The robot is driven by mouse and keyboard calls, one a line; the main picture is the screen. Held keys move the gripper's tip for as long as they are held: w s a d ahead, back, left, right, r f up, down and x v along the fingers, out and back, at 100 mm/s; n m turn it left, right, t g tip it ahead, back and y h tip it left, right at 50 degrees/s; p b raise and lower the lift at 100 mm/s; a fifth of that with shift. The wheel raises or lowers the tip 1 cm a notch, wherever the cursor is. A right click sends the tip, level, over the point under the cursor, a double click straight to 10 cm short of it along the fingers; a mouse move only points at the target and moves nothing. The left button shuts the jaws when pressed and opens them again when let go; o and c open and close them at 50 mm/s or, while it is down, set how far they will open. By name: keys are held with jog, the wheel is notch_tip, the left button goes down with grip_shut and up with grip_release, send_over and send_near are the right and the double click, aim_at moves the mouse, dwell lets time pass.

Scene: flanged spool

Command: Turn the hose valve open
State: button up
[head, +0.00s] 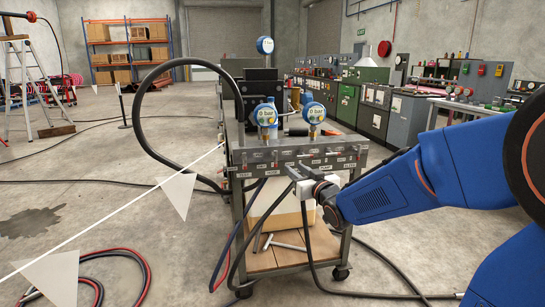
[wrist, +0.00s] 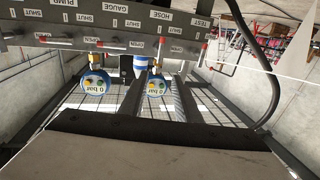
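The dark valve panel runs along the front of a wheeled cart (head: 240,200) in the head view. In the wrist view the panel (wrist: 110,22) crosses the top, its lettering upside down, with a HOSE label (wrist: 165,14) among PUMP, GAUGE and TEST labels. Small red-tipped handles line its edge.
Blue-topped gauges reading 0 bar (head: 266,115) (head: 314,112) stand above the panel. A thick black hose (head: 142,120) arches off the cart's left side. Dark hoses hang in front of the cart. A white line with pale pennants (head: 178,193) crosses at left. Floor at left is mostly open.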

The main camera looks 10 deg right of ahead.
aim_at(276, 154)
jog(key=w+a, duration=0.1)
jog(key=w, duration=0.4)
jog(key=w+a, duration=0.1)
jog(key=w, duration=0.5)
jog(key=w+a, duration=0.1)
jog(key=w, duration=0.4)
jog(key=shift+w+a, duration=0.15)
jog(key=shift+w, duration=0.25)
grip_shut()
